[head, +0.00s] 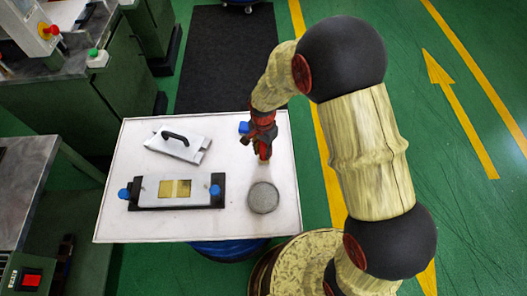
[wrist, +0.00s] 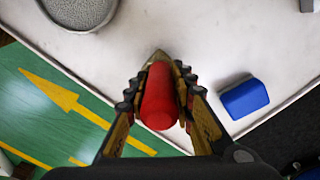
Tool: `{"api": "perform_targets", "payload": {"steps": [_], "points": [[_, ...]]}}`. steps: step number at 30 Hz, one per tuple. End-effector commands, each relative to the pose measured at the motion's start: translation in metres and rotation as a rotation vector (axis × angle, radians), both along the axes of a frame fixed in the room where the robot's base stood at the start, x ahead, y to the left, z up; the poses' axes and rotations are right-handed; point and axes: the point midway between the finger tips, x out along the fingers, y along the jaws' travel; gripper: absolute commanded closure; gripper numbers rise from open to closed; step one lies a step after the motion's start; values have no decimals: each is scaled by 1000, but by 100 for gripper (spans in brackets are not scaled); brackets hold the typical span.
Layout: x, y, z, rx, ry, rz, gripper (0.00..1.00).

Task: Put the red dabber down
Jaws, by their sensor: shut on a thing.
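The red dabber (wrist: 158,96) is between the fingers of my gripper (wrist: 160,90) in the wrist view, with its rounded red end toward the camera and a tan tip at the far end. My gripper is shut on it. In the head view my gripper (head: 262,145) is over the right part of the white table (head: 115,222), near its back right. The dabber there is mostly hidden by the fingers. I cannot tell whether its tip touches the table.
A round grey dish (head: 263,197) stands in front of my gripper. A blue block (wrist: 244,98) lies close by. A black-and-silver mould (head: 176,205) with blue knobs and a plate with a black handle (head: 175,138) lie to the left. Machines stand at far left.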

Motion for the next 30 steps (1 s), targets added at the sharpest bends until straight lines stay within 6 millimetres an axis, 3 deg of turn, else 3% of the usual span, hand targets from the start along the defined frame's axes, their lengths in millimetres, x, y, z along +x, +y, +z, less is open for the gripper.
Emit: {"api": "perform_targets", "payload": {"steps": [11,12,21,30], "points": [[1,0,-3,1,-3,0,100],[1,0,-2,1,-3,0,73],[1,0,-2,1,-2,0,57],[1,0,0,1,-3,0,57]]}}
